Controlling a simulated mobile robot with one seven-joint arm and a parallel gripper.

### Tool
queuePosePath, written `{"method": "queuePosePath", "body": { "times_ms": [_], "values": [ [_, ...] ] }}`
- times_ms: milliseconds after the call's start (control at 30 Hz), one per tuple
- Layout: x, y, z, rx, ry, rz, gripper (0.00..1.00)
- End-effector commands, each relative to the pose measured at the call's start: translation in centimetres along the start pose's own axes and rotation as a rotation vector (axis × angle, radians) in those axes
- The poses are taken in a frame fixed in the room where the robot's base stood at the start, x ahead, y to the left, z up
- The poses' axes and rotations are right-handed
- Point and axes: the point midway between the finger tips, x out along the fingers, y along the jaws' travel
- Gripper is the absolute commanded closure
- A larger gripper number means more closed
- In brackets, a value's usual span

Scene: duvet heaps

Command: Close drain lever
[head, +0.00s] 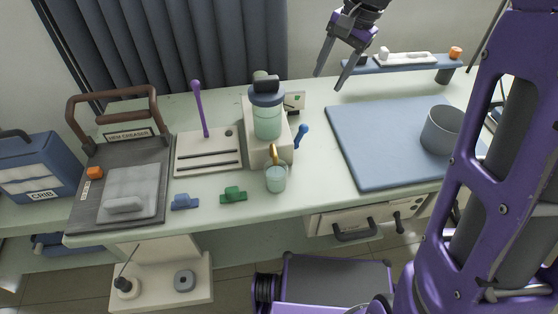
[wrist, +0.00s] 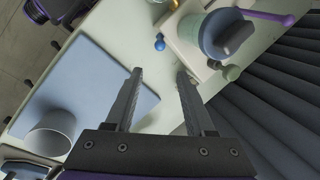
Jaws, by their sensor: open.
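A short blue lever (head: 300,135) with a round knob sticks out at the right side of the cream dispenser base (head: 254,145); it is tilted, knob up. It looks like the drain lever, though no label shows. Its blue knob also appears in the wrist view (wrist: 160,44), beyond the fingertips. A green tank with a dark lid (head: 267,110) stands on the base, with a yellow spout and a pale cup (head: 276,178) in front. My gripper (head: 330,80) is open and empty, above the back of the table, up and right of the lever; its fingers also show in the wrist view (wrist: 160,75).
A blue mat (head: 375,150) with a grey pot (head: 441,130) lies to the right. A slotted board with a purple lever (head: 199,110) stands left of the dispenser. Green (head: 233,195) and blue (head: 185,202) pieces lie near the front edge. Table between dispenser and mat is clear.

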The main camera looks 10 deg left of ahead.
Motion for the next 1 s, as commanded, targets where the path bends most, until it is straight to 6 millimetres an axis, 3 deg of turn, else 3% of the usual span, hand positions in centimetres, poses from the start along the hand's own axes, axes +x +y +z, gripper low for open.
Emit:
{"method": "queuePosePath", "body": {
  "times_ms": [33, 133, 267, 400, 500, 667, 1000],
  "values": [
    [0.4, 0.3, -0.3, 0.029, -0.010, -0.001, 0.57],
    [2.3, 2.0, -1.6, 0.212, -0.077, -0.009, 0.75],
    [5.4, 5.2, -4.1, 0.605, -0.216, -0.026, 0.99],
    [7.4, 7.7, -6.0, 0.930, -0.335, -0.034, 1.00],
    [8.1, 8.4, -6.5, 1.037, -0.375, -0.036, 1.00],
    [9.5, 8.2, -6.1, 1.057, -0.385, -0.035, 1.00],
    [16.2, 6.7, -4.0, 1.052, -0.383, -0.033, 1.00]
  ]
}}
